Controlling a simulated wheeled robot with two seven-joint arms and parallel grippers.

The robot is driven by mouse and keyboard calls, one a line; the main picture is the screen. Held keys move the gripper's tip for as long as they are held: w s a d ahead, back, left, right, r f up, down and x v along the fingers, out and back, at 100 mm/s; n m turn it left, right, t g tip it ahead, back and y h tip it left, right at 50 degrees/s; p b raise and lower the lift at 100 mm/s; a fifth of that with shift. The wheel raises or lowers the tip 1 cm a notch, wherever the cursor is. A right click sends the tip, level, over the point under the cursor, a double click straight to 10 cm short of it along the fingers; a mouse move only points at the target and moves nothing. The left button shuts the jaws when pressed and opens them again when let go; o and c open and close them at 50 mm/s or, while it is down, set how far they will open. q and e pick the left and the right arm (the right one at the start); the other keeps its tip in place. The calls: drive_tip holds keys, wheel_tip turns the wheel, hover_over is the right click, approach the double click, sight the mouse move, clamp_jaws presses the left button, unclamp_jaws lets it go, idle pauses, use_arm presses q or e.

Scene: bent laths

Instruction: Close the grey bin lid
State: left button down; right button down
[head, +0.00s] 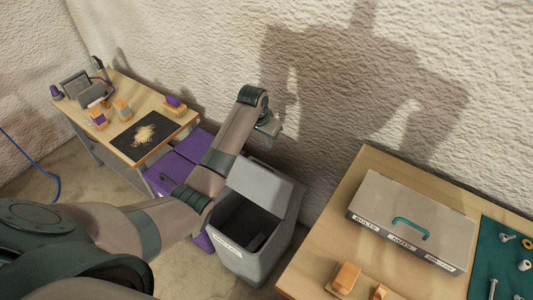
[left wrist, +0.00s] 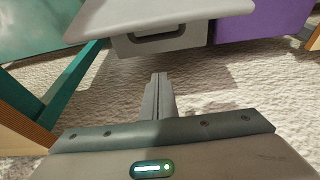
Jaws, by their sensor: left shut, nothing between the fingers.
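The grey bin (head: 262,262) stands on the floor between the two tables, its dark inside showing. Its grey lid (head: 268,182) is open, raised at the side near the wall. My left arm reaches across the bin, and my left gripper (head: 270,128) is near the wall, above and beyond the lid in the head view. In the left wrist view, the left gripper's fingers (left wrist: 158,84) are shut together with nothing between them. A grey panel, apparently the lid (left wrist: 160,18), shows ahead, apart from the fingertips in the picture. My right gripper is not in view.
Purple bins (head: 197,146) stand left of the grey bin, partly behind my arm. A workbench (head: 182,112) with a black mat (head: 145,136) is at the left. A wooden table (head: 322,243) with a grey labelled box (head: 412,217) is at the right. The textured wall (head: 330,110) is close behind.

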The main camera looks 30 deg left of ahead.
sight(258, 179)
use_arm(q)
wheel_tip(258, 179, down, 9)
drive_tip(key=s+p, duration=0.1)
drive_tip(key=p, duration=0.2)
drive_tip(key=shift+p, duration=0.4)
idle(0.5)
drive_tip(key=shift+a+f, duration=0.15)
